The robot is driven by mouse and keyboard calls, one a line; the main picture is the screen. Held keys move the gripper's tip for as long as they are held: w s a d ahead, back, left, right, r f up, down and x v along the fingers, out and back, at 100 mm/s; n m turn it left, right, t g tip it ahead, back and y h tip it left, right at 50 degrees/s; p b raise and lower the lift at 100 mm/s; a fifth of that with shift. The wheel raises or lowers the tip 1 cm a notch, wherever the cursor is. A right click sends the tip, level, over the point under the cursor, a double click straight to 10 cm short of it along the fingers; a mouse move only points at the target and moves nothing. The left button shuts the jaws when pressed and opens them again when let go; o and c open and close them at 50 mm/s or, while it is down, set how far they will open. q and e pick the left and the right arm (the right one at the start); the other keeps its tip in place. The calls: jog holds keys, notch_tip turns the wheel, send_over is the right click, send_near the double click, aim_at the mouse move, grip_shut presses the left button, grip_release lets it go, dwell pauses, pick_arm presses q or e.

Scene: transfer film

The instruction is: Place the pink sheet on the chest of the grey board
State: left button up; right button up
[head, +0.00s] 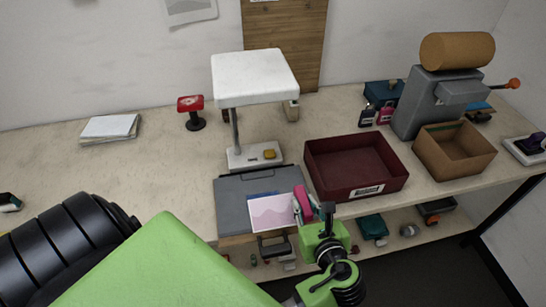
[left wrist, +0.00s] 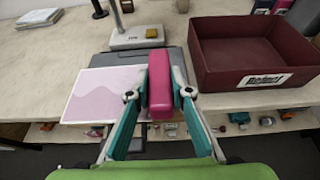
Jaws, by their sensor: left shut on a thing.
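The pink sheet (head: 270,214), pale with a wavy darker pink pattern, shows over the front right part of the grey board (head: 232,205). In the left wrist view the sheet (left wrist: 100,98) lies left of my fingers, and a strip of the board (left wrist: 178,57) shows behind. My left gripper (head: 304,205) is shut on a magenta block (left wrist: 160,84) at the sheet's right edge. I cannot tell whether the block is joined to the sheet, or whether the sheet touches the board. My right gripper is not in view.
A dark red bin (head: 318,172) stands close to the right of the board, with a cardboard box (head: 455,165) beyond it. A white-topped stand (head: 253,78) rises behind the board. A lower shelf (head: 405,228) holds several small items.

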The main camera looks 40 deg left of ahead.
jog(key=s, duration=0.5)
pick_arm(q)
jog(key=x, duration=0.3)
jog(key=s+f+x, duration=0.1)
jog(key=x, duration=0.3)
jog(key=s+x, duration=0.1)
jog(key=x, duration=0.3)
jog(key=shift+w+a+f+b, duration=0.15)
jog(key=shift+a+f+b, duration=0.15)
jog(key=shift+a+f, duration=0.1)
jog(key=f+b, duration=0.1)
jog(key=a+f+b, duration=0.1)
jog(key=b, duration=0.1)
jog(key=shift+w, duration=0.3)
jog(key=shift+w+a+f+b, duration=0.15)
jog(key=shift+a+f+b, duration=0.1)
jog(key=shift+b, duration=0.15)
jog(key=shift+w+a+f+b, duration=0.15)
jog(key=shift+a+f+b, duration=0.15)
jog(key=shift+b, duration=0.15)
notch_tip(320, 180, down, 3)
jog(key=b, duration=0.5)
jog(key=shift+w+f, duration=0.1)
jog(key=shift+f, duration=0.1)
jog(key=shift+a+r, duration=0.1)
jog(key=shift+r, duration=0.05)
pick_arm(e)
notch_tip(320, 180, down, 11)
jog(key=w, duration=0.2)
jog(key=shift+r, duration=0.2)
